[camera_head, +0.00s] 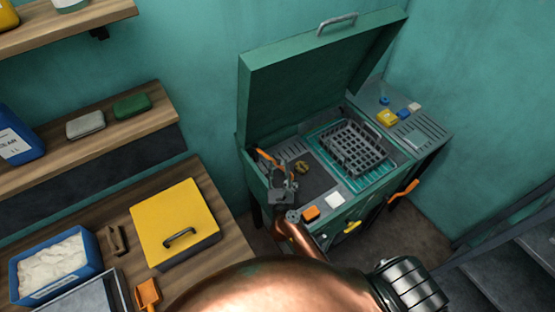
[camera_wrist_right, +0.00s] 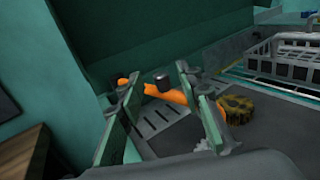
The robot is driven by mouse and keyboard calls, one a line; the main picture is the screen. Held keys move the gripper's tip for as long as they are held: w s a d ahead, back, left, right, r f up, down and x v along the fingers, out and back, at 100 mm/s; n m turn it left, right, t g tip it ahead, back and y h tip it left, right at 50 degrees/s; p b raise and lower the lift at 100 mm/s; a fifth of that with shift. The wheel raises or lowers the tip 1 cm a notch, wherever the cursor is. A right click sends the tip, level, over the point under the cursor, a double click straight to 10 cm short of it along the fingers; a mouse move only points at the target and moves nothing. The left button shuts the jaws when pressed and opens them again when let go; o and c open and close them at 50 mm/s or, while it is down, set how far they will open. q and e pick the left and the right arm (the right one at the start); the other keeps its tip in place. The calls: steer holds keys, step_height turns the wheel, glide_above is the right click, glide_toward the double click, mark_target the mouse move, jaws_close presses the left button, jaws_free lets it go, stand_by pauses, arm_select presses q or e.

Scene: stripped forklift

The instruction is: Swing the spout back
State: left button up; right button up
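An orange spout (camera_head: 264,157) shows at the back left of the washing unit, under the raised green lid. In the right wrist view the spout (camera_wrist_right: 170,95) has a dark round knob near its left end. It runs to the right, behind one finger of my right gripper. My right gripper (camera_head: 281,168) reaches into the unit's left part; in the wrist view its two green-padded fingers (camera_wrist_right: 154,80) stand well apart with nothing clamped between them. Whether a finger touches the spout, I cannot tell. My left gripper is not in view.
The lid (camera_head: 310,75) stands open behind. A grey basket (camera_head: 353,148) sits in the right part. A brown-yellow object (camera_head: 302,167) lies near the gripper.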

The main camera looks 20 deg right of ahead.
mark_target(279, 163)
steer(key=x, duration=0.2)
steer(key=shift+w+d, duration=0.1)
steer(key=shift+w, duration=0.15)
steer(key=shift+w+d, duration=0.15)
steer(key=shift+w, duration=0.25)
steer(key=c, duration=0.5)
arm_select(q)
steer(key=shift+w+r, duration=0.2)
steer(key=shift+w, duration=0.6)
arm_select(e)
jaws_close()
